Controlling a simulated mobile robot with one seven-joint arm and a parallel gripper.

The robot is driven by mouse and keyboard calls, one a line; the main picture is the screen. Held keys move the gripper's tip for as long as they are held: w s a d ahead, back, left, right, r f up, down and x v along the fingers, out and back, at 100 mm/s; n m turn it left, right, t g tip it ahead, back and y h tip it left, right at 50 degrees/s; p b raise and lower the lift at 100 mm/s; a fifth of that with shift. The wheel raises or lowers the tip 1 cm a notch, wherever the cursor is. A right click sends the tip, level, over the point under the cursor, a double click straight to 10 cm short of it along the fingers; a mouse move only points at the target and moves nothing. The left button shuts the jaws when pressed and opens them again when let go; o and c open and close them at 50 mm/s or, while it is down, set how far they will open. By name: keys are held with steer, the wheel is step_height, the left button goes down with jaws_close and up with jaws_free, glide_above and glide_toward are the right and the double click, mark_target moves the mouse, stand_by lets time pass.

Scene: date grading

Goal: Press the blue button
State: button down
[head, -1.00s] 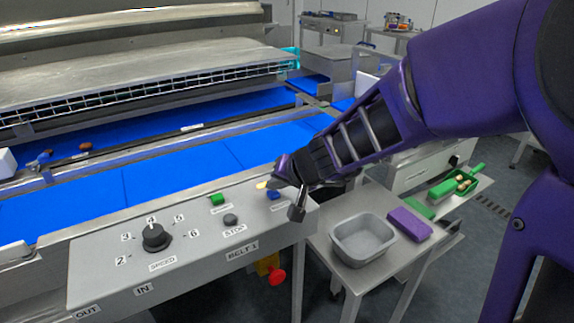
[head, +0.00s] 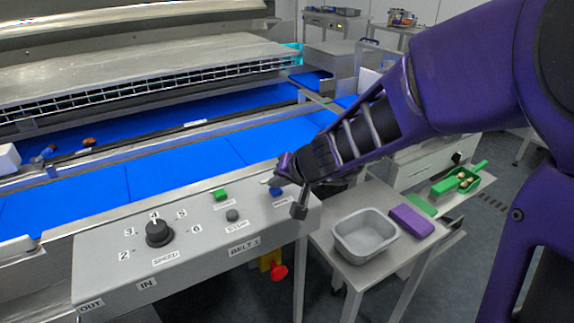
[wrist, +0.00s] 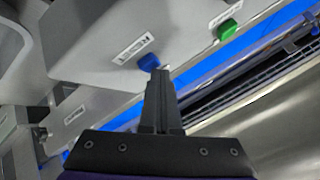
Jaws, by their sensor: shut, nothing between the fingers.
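The blue button (head: 276,192) sits near the right end of the grey control panel (head: 130,255). It also shows in the wrist view (wrist: 149,62), just beyond my fingertips. My gripper (head: 279,180) is shut and empty, its tips right above and beside the button in the head view. I cannot tell whether the tips touch it or whether it is pushed in. A small pale spot (head: 266,182), perhaps a lamp, lies beside the button.
The panel also has a green button (head: 221,194), a dark stop button (head: 232,215) and a black speed dial (head: 159,233). A red knob (head: 279,271) hangs below. The blue belt (head: 175,178) runs behind. A grey tub (head: 364,236) and a purple block (head: 411,220) stand right.

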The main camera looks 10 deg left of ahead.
steer(key=shift+r+p, duration=0.4)
steer(key=shift+r, duration=0.35)
steer(key=shift+r+p, duration=2.05)
steer(key=shift+r, duration=0.4)
